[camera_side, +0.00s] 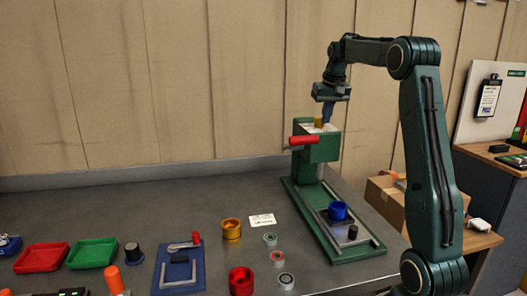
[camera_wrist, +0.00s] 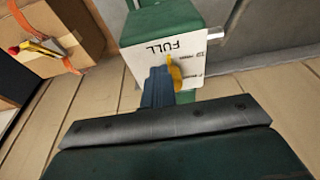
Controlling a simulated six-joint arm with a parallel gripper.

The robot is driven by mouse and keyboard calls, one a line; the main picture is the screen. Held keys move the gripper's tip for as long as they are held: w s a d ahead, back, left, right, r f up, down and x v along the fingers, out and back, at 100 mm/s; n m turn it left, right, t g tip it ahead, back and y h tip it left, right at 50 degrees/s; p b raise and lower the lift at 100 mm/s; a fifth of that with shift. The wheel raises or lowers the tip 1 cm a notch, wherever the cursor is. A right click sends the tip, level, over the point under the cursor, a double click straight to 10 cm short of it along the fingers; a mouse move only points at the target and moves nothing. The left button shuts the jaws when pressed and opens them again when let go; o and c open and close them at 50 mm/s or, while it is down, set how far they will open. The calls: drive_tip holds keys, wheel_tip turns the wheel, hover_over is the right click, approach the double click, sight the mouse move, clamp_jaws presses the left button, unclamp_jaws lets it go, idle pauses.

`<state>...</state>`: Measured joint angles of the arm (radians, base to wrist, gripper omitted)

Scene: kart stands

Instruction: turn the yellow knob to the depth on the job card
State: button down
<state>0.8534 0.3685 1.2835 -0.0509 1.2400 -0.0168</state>
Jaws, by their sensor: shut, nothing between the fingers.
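The yellow knob (camera_side: 318,122) sits on top of the green press (camera_side: 318,148), by a white dial plate. In the wrist view the yellow knob (camera_wrist: 176,74) shows in part, just right of my fingers. The dial plate (camera_wrist: 142,62) reads "FULL" upside down, with smaller marks too small to read. My gripper (camera_side: 326,118) points down at the press top; its blue fingers (camera_wrist: 158,78) are shut and empty, close beside the knob. Whether they touch it I cannot tell. A white card (camera_side: 262,220) lies on the bench; its print is not legible.
The press has a red handle (camera_side: 302,140) and a blue cup (camera_side: 338,211) on its base. Red and gold cups, several small rings, a blue fixture (camera_side: 179,268) and red and green trays (camera_side: 92,253) lie left on the bench. A cardboard box (camera_side: 385,197) stands at right.

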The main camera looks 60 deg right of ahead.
drive_tip(key=shift+w+a, duration=0.7)
idle(0.3)
drive_tip(key=shift+s+a, duration=0.2)
drive_tip(key=shift+a, duration=0.1)
idle(0.4)
wheel_tip(320, 180, up, 6)
idle(0.7)
drive_tip(key=shift+a, duration=0.15)
